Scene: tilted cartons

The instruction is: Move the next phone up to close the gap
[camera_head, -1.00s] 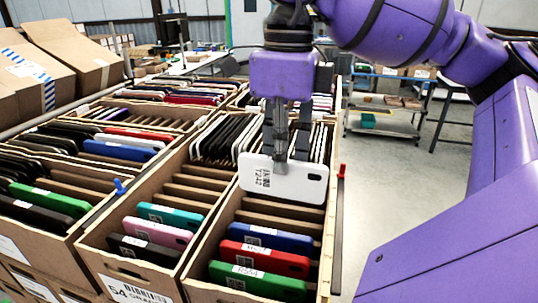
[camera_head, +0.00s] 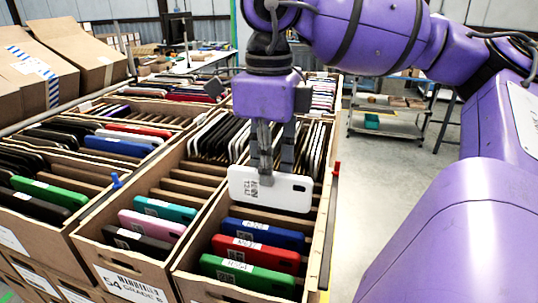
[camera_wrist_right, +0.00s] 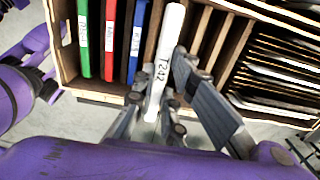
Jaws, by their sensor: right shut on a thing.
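My right gripper (camera_head: 276,174) is shut on a white phone (camera_head: 250,188). The phone is upright, and its label reads T242 in the wrist view (camera_wrist_right: 160,75). In front of the blue phone stand a red phone (camera_head: 256,255) and a green phone (camera_head: 247,274). My left gripper is not in view.
Empty slots lie behind the white phone, then a row of dark and white phones (camera_head: 318,145). The middle carton (camera_head: 125,268) holds teal, pink and black phones. A red clip (camera_head: 336,168) stands on the right rim. Open floor lies to the right.

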